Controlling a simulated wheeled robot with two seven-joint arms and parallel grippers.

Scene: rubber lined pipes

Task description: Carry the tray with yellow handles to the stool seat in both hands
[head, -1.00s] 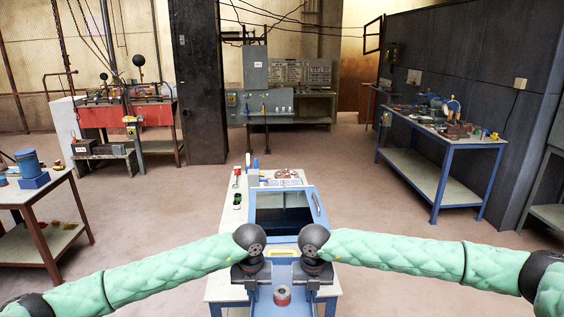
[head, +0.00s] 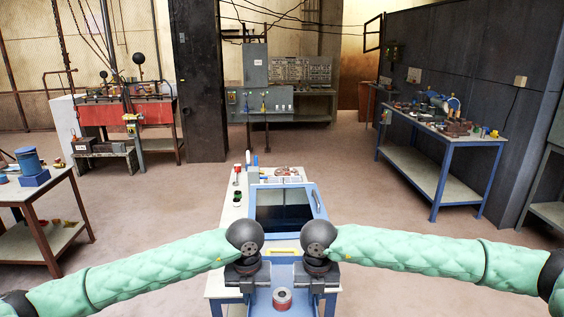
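A blue tray (head: 266,272) lies between my two wrists at the bottom centre of the head view. A yellow handle (head: 286,251) shows at its far edge. A short grey and red cylinder (head: 282,299) stands on it. My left gripper (head: 247,283) is at the tray's left side and my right gripper (head: 317,283) at its right side. Both point down, and my wrists hide the fingertips, so I cannot tell whether they are closed on anything. I cannot make out a stool seat.
A pale-topped table (head: 233,208) stands just ahead, with a blue-framed dark panel (head: 283,210) and small items. A blue-legged bench (head: 445,140) is at right, a brown-legged table (head: 40,215) at left. Open floor (head: 150,205) lies on both sides.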

